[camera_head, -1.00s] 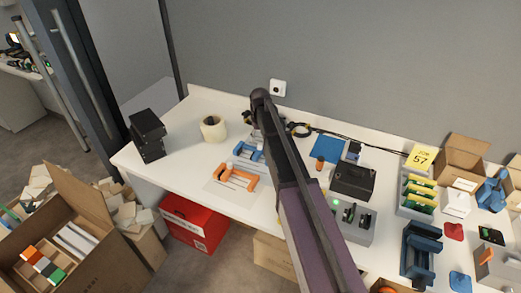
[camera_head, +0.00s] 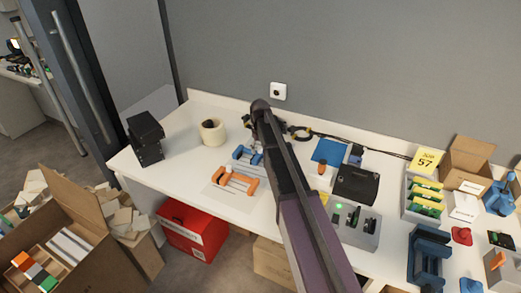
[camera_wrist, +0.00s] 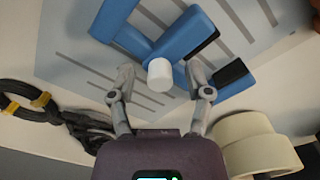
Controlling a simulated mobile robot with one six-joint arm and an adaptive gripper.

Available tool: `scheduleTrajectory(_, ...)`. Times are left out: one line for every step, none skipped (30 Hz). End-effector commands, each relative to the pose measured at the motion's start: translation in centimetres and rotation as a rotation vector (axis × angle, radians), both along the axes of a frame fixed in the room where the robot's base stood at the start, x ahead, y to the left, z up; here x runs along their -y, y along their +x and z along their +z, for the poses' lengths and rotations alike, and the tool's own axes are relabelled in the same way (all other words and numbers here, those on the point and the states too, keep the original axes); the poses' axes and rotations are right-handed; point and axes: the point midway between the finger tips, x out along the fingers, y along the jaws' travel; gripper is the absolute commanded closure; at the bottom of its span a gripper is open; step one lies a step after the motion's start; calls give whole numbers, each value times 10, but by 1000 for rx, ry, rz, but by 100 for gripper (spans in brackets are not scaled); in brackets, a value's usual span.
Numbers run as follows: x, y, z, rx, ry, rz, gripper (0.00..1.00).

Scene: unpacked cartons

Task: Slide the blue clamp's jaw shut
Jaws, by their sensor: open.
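The blue clamp (camera_head: 243,153) lies on the table behind an orange clamp (camera_head: 236,180), partly behind my arm in the head view. In the wrist view its blue frame (camera_wrist: 182,36) has dark pads and a separate blue jaw part (camera_wrist: 238,78) on the right. A gap shows between some of the blue parts. A white cylindrical knob (camera_wrist: 160,75) stands out towards the camera. My gripper (camera_wrist: 161,78) is open, with one finger on each side of the knob. I cannot tell whether either finger touches it. In the head view my arm hides most of the gripper.
A tape roll (camera_head: 212,131) stands left of the clamps; it is close to my gripper in the wrist view (camera_wrist: 257,145). A coiled black cable (camera_head: 301,133) lies on the other side. A black case (camera_head: 355,184) and grey fixture are to the right.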

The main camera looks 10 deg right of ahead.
Motion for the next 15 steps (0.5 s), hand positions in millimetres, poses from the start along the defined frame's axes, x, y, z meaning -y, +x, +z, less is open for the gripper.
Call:
scheduleTrajectory(0,0,0,0,0,0,35)
scheduleTrajectory(0,0,0,0,0,0,44)
scheduleTrajectory(0,0,0,0,0,0,56)
scheduleTrajectory(0,0,0,0,0,0,65)
scheduleTrajectory(0,0,0,0,0,0,74)
scheduleTrajectory(0,0,0,0,0,0,86)
scheduleTrajectory(0,0,0,0,0,0,95)
scheduleTrajectory(0,0,0,0,0,0,100)
scheduleTrajectory(0,0,0,0,0,0,100)
scheduleTrajectory(0,0,0,0,0,0,100)
scheduleTrajectory(0,0,0,0,0,0,100)
scheduleTrajectory(0,0,0,0,0,0,100)
scheduleTrajectory(0,0,0,0,0,0,100)
scheduleTrajectory(-1,1,0,0,0,0,100)
scheduleTrajectory(-3,3,0,0,0,1,100)
